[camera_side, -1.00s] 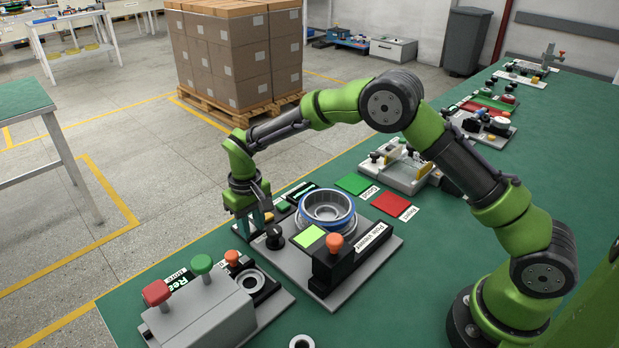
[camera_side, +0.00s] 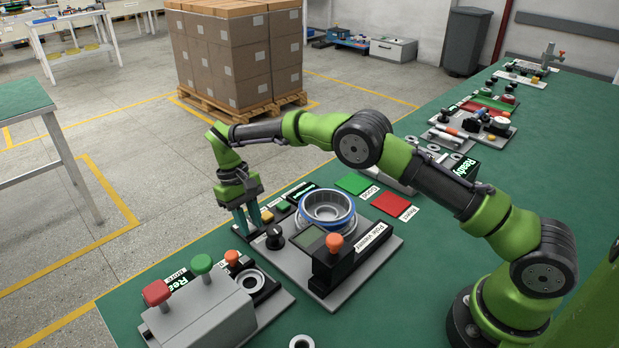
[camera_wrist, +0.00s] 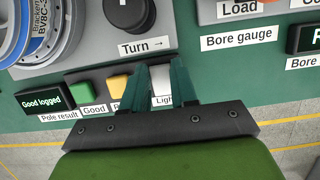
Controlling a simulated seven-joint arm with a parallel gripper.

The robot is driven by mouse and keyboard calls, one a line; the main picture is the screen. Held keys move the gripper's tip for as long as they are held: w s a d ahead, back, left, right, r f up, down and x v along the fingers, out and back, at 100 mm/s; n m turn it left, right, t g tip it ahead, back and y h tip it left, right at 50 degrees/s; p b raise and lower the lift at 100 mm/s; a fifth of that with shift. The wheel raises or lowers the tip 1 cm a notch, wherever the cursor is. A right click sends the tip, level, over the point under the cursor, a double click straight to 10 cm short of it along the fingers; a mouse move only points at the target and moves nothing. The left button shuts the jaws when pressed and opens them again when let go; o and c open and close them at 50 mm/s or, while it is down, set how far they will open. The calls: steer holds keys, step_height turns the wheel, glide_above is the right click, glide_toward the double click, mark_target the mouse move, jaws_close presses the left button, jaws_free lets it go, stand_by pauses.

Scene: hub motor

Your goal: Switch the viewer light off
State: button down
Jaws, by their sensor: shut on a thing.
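At the plate's front edge in the wrist view, a pale switch (camera_wrist: 162,86) has a partly hidden label beginning "Ligh". My gripper (camera_wrist: 162,75) has its teal fingers on either side of this switch and is shut on it. In the side view my gripper (camera_side: 247,225) is at the viewer's left edge, beside the black turn knob (camera_side: 275,237). The fingers hide part of the switch surroundings.
The bore gauge station (camera_side: 205,305) stands in front. Green (camera_side: 357,184) and red (camera_side: 390,205) pads lie behind.

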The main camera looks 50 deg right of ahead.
stand_by(0.3)
steer(key=c, duration=0.9)
jaws_free()
steer(key=shift+r, duration=0.1)
steer(key=v, duration=0.3)
steer(key=s+v, duration=0.1)
steer(key=v, duration=0.5)
steer(key=shift+s+r, duration=0.3)
steer(key=shift+r, duration=0.25)
